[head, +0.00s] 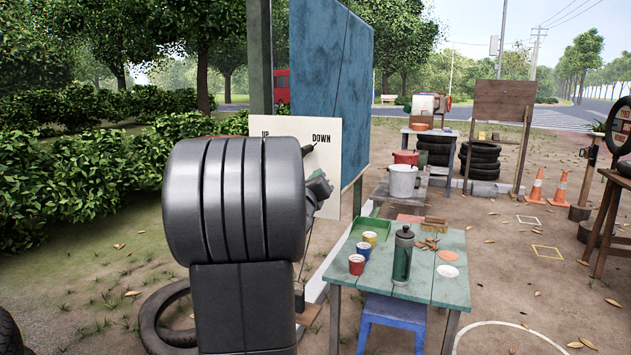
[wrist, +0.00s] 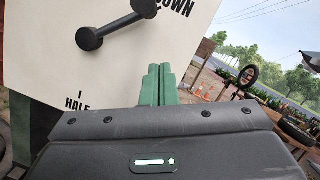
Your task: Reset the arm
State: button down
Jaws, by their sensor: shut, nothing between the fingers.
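A pale board (head: 329,168) has the words UP and DOWN and a black lever (head: 308,149). My arm hides much of it in the head view. In the wrist view the board (wrist: 40,60) fills the upper left, with HALF lettered low on it. The lever (wrist: 117,23) runs from its round hub up and right to a knob beside DOWN. My gripper (wrist: 158,72) is shut and empty, its green fingers together to the right of and below the lever, apart from it in the picture. In the head view my gripper is mostly behind my arm.
A green table (head: 440,289) with paint pots, a dark green flask (head: 403,255) and small items stands to the right. A blue panel (head: 335,75) stands behind the board. Tyres, traffic cones (head: 537,188) and a workbench lie farther right. Open dirt ground lies between.

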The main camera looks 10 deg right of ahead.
jog(key=v, duration=0.9)
jog(key=shift+s+a+b, duration=0.15)
jog(key=shift+s+b, duration=0.05)
jog(key=shift+b, duration=0.15)
jog(key=shift+r, duration=0.15)
jog(key=w+d+r+p, duration=0.2)
jog(key=w+r+p, duration=0.3)
jog(key=w, duration=0.5)
jog(key=shift+d+r+p, duration=0.2)
jog(key=shift+d+p, duration=0.05)
jog(key=shift+p, duration=0.35)
jog(key=shift+f, duration=0.1)
